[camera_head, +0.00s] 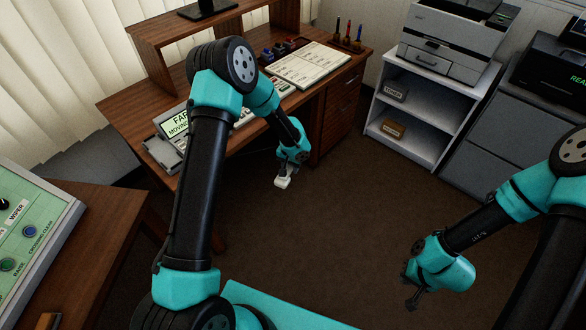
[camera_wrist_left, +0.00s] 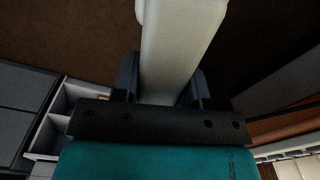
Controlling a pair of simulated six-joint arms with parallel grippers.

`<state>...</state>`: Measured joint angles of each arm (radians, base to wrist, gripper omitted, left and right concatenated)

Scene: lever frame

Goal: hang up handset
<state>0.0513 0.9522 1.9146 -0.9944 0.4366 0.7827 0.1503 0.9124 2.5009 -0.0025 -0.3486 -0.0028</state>
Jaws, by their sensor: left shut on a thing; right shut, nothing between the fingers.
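A pale cream handset (camera_head: 283,182) is held in my left gripper (camera_head: 288,170), which hangs in front of the wooden desk, above the brown floor. In the left wrist view the handset (camera_wrist_left: 178,50) stands between the two dark fingers of the gripper (camera_wrist_left: 170,80) and runs out of the top of the picture. A grey desk phone with a lit screen (camera_head: 178,125) sits on the desk's left front part, partly hidden behind my left arm. I cannot make out its cradle clearly. My right gripper (camera_head: 412,290) is shut and empty above the floor at the lower right.
The wooden desk (camera_head: 125,118) carries a printed sheet (camera_head: 306,64), a pen holder (camera_head: 346,44) and a raised shelf. White shelves with a printer (camera_head: 450,40) stand at the right. A control panel (camera_head: 30,235) lies on a table at the lower left. The middle floor is clear.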

